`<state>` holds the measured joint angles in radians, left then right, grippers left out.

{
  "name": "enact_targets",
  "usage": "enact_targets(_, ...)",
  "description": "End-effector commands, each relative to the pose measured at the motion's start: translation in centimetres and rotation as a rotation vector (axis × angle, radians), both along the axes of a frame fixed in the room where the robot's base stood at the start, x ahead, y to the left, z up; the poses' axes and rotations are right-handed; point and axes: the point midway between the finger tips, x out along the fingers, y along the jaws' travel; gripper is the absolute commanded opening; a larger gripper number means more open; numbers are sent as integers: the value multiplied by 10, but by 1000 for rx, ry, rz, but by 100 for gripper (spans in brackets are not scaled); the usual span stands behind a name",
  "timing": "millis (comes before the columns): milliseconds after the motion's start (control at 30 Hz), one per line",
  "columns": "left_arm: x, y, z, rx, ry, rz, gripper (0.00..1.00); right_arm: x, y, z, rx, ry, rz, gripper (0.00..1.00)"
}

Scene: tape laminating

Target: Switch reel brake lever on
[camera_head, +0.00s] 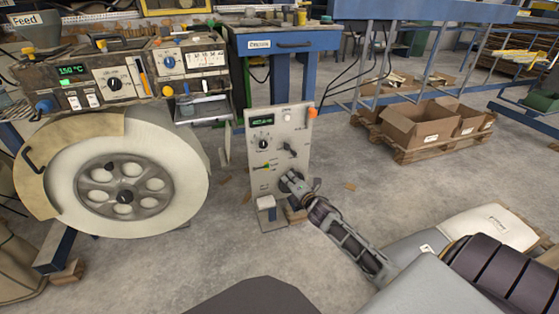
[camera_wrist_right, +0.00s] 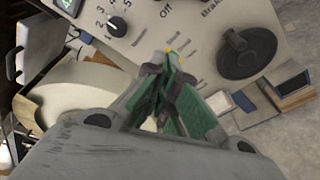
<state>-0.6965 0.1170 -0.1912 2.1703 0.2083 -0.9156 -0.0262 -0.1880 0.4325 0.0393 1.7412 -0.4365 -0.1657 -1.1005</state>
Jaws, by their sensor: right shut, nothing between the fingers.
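A grey control panel (camera_head: 278,128) stands upright on the floor in the middle of the head view. Its black lever (camera_head: 290,150) on a round base sits at the panel's right side. The lever also shows at the upper right of the right wrist view (camera_wrist_right: 247,52), beside partly readable "Brake" lettering. Small yellow tips show just beyond the fingertips. My left gripper is out of view.
A numbered knob (camera_wrist_right: 117,26) sits on the panel. A large cream reel (camera_head: 150,180) stands at left, under a box with a green display (camera_head: 72,70). Cardboard boxes (camera_head: 420,122) lie on a pallet at right.

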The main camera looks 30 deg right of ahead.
Motion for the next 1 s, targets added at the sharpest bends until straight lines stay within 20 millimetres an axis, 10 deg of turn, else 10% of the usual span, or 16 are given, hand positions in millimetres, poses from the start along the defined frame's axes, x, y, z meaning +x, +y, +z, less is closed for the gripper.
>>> enact_targets(1000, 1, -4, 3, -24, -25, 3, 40, 14, 2, 16, -62, -41, 16, 0)
